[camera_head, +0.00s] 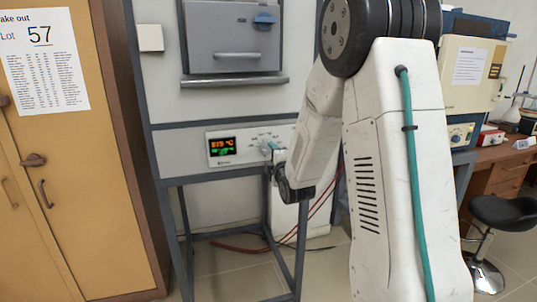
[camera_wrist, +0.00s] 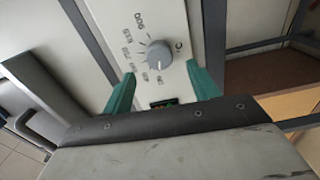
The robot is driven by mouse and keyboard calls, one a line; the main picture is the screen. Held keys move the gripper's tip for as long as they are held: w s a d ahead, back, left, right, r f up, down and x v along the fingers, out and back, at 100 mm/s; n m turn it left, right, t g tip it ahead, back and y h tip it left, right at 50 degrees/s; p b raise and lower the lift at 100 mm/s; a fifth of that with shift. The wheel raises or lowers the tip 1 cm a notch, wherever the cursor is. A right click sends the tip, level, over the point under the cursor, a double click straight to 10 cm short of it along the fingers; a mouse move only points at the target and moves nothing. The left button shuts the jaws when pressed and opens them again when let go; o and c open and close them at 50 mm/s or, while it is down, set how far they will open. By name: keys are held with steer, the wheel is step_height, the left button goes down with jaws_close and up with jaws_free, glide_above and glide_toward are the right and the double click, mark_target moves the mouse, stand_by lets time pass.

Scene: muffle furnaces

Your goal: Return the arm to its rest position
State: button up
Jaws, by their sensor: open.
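My arm stretches across the head view to the control panel (camera_head: 225,148) of the furnace (camera_head: 232,38). My gripper (camera_head: 270,153) is at the right part of this panel, partly hidden by my own wrist. In the wrist view my gripper (camera_wrist: 161,70) shows two teal fingers spread apart. A round grey knob (camera_wrist: 158,54) with a printed scale lies ahead, between the lines of the fingertips. The fingers appear to stand clear of the knob on both sides, with nothing held between them.
The furnace door handle (camera_head: 237,56) and a grey ledge (camera_head: 235,81) are above the panel. A yellow cabinet (camera_head: 85,200) stands at left. A second furnace (camera_head: 470,75), a wooden desk (camera_head: 500,165) and a black stool (camera_head: 503,212) are at right. Red hoses (camera_head: 240,248) run along the floor.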

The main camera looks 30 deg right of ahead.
steer(key=v, duration=0.2)
steer(key=shift+s, duration=0.3)
stand_by(0.3)
step_height(320, 180, down, 8)
steer(key=s+m+g, duration=0.2)
steer(key=m+g, duration=0.2)
steer(key=g, duration=0.1)
steer(key=s+a+f+m+g+y, duration=0.25)
steer(key=s+a+m+g, duration=0.25)
steer(key=s, duration=0.3)
steer(key=s+a+r+m+g, duration=0.1)
steer(key=s+a+r+g, duration=0.1)
steer(key=s+a+r, duration=0.3)
steer(key=s+a+r+m+g+y, duration=0.1)
steer(key=s+a+r, duration=0.3)
steer(key=s, duration=0.9)
steer(key=s+a+r+m+g+y, duration=0.1)
steer(key=s+a+r+m+g, duration=0.2)
steer(key=s, duration=0.7)
steer(key=shift+a+r, duration=1.3)
steer(key=shift+a, duration=0.15)
steer(key=shift+y, duration=0.25)
steer(key=shift+c, duration=0.3)
